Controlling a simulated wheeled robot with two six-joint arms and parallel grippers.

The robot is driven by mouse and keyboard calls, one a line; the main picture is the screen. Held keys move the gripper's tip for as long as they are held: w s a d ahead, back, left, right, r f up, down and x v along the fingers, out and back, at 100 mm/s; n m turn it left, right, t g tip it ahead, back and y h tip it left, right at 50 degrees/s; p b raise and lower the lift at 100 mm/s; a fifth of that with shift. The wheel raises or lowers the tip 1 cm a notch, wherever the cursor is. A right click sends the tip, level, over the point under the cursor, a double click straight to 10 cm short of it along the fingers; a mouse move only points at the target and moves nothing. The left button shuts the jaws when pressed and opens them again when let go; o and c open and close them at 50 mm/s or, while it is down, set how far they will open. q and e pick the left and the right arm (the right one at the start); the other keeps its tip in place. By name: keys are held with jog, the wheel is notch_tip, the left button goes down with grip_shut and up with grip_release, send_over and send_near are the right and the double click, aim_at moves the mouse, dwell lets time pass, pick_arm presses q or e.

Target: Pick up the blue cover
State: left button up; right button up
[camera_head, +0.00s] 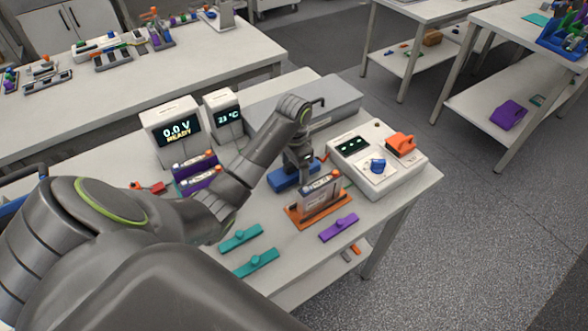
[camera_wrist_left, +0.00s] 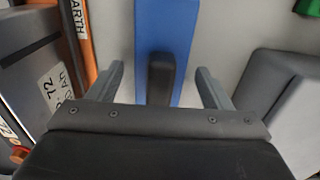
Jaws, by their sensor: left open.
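The blue cover (camera_head: 281,181) lies on the table behind the orange holder, and my left gripper partly hides it in the head view. In the left wrist view the blue cover (camera_wrist_left: 166,28) is a flat blue strip with a dark raised handle (camera_wrist_left: 161,78). My left gripper (camera_head: 296,171) is above it, pointing down. In the left wrist view its fingers (camera_wrist_left: 160,72) are open, one on each side of the handle, with a visible gap on both sides. I cannot tell how high the fingertips are above the strip. My right gripper is not in view.
An orange holder (camera_head: 301,219) with a battery block stands in front. A white cycler box (camera_head: 375,178) with a blue knob is to the right. Two teal covers (camera_head: 256,262) and a purple cover (camera_head: 338,227) lie near the front edge. Display boxes (camera_head: 171,133) stand behind.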

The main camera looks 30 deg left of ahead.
pick_arm(q)
jog(key=shift+f, duration=0.35)
jog(key=shift+c, duration=0.3)
